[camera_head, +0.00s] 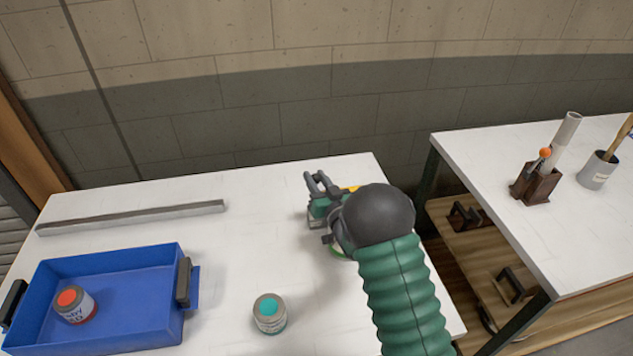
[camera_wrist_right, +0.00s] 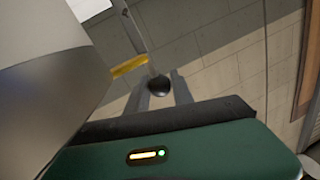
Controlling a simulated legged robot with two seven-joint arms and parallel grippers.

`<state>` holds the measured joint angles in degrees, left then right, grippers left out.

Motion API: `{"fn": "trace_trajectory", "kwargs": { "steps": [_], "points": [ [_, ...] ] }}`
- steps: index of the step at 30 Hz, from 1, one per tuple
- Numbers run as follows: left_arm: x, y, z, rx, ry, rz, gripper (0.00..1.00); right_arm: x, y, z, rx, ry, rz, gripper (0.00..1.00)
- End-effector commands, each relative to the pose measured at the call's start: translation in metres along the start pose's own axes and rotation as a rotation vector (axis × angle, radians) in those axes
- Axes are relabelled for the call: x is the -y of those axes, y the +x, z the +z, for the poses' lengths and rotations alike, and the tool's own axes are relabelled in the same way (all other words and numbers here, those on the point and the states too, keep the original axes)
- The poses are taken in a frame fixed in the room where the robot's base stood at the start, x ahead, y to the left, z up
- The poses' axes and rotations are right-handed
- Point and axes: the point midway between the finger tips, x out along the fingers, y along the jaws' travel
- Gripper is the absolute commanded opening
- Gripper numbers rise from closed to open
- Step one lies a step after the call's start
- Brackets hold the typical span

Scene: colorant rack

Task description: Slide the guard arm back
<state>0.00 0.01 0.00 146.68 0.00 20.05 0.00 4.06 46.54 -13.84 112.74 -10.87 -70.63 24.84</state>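My right gripper (camera_head: 321,184) is over the back right of the white table, partly hidden by my own arm in the head view. In the right wrist view, its two grey fingers (camera_wrist_right: 164,94) stand apart with a round black knob (camera_wrist_right: 158,85) between their tips. I cannot tell whether they press on it. A thin grey bar (camera_wrist_right: 137,27) rises above the knob, with a yellow piece (camera_wrist_right: 130,66) beside it; these look like parts of the guard arm. A bit of yellow (camera_head: 352,188) also shows in the head view. My left gripper is not in view.
A blue tray (camera_head: 192,300) holding a red-topped pot (camera_head: 75,304) stands at the front left. A teal-topped pot (camera_head: 269,313) and a long grey bar (camera_head: 130,218) are on the table. A second table (camera_head: 520,235) at right bears a brown holder (camera_head: 535,184) and a grey cup (camera_head: 598,171).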

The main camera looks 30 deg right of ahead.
Motion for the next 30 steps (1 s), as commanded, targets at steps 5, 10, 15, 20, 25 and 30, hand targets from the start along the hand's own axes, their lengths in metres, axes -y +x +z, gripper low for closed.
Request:
{"fn": "trace_trajectory", "kwargs": {
  "steps": [5,10,15,20,25,30],
  "points": [
    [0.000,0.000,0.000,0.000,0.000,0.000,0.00,0.000,-0.001,0.001,0.003,0.001,0.001,0.50],
    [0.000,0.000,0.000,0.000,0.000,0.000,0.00,0.000,-0.001,0.000,0.001,0.000,0.000,0.50],
    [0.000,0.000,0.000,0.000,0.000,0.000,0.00,0.000,-0.004,0.000,0.001,0.000,0.001,0.50],
    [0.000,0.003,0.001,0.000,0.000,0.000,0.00,-0.001,-0.033,0.001,0.001,0.002,0.002,0.50],
    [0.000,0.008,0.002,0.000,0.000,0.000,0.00,-0.002,-0.083,0.002,0.003,0.002,0.004,0.50],
    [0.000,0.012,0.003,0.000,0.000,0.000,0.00,-0.002,-0.131,0.003,0.004,0.002,0.004,0.50]
  ]
}}
